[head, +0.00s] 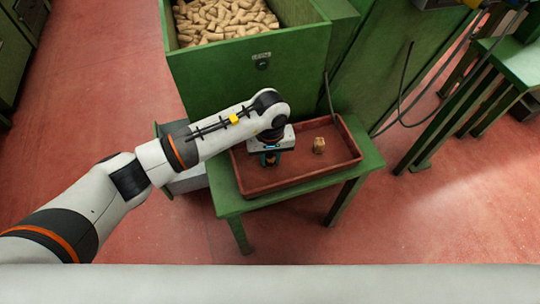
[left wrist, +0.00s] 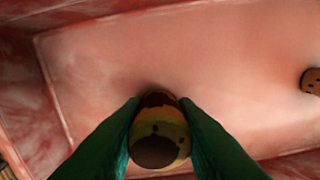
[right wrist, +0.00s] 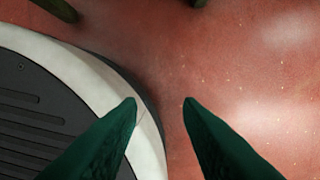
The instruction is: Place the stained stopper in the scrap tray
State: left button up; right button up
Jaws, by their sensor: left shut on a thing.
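My left gripper (head: 270,161) is over the left part of the red tray (head: 345,173), pointing down. In the left wrist view its green fingers are shut on a cork stopper (left wrist: 160,128) with a dark brown stain on its end. The tray floor (left wrist: 190,60) lies beneath the stopper; I cannot tell whether the two touch. A second stopper (head: 319,145) stands in the tray to the right, and it also shows at the right edge of the left wrist view (left wrist: 312,81). My right gripper (right wrist: 160,103) is open and empty above the floor.
The tray rests on a small green table (head: 228,205). Behind it stands a tall green bin (head: 250,85) full of corks (head: 225,18). A dark cable (head: 403,85) hangs at the right, near another green table (head: 515,60). The tray's middle and front right are clear.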

pick_arm(q)
jog(key=shift+f, duration=0.1)
jog(key=o, duration=0.9)
pick_arm(e)
jog(key=shift+w+r, duration=0.3)
jog(key=shift+w, duration=0.05)
pick_arm(q)
jog(key=shift+r, duration=0.2)
notch_tip(320, 180, up, 11)
jog(key=shift+r, duration=0.45)
pick_arm(e)
jog(key=shift+s+d+f, duration=0.15)
jog(key=shift+s+f, duration=0.6)
jog(key=shift+s, duration=0.1)
